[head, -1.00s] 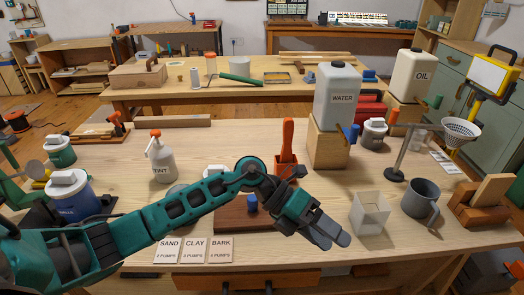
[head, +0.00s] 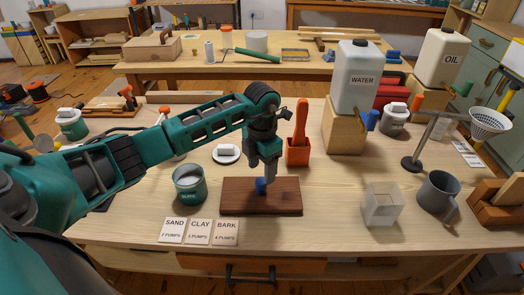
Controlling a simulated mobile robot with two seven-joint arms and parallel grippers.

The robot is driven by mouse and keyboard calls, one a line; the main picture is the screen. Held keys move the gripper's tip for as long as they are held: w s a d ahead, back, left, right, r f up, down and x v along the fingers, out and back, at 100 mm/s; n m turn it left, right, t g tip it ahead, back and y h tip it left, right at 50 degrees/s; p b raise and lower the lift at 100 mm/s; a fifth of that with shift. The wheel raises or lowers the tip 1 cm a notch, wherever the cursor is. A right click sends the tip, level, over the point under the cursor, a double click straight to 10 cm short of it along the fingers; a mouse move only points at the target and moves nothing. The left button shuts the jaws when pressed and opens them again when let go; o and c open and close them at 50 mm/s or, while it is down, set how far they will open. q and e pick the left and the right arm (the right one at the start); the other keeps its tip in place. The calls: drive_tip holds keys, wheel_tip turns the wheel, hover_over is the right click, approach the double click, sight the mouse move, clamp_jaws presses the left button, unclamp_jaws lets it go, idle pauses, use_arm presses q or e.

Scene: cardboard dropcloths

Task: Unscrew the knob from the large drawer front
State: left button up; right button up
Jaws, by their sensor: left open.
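A dark brown wooden board (head: 237,201), which looks like the drawer front, lies flat on the near workbench. My right gripper is not in view.
A teal pot (head: 189,186) stands left of the board and an orange holder (head: 298,151) behind it. Label cards (head: 199,232) lie in front. A clear square container (head: 382,205) and a grey mug (head: 437,193) stand right. Bare bench lies between board and container.

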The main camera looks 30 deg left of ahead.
sight(262, 180)
use_arm(q)
drive_tip(key=shift+f, duration=2.75)
drive_tip(key=shift+c, duration=0.2)
drive_tip(key=c, duration=1.1)
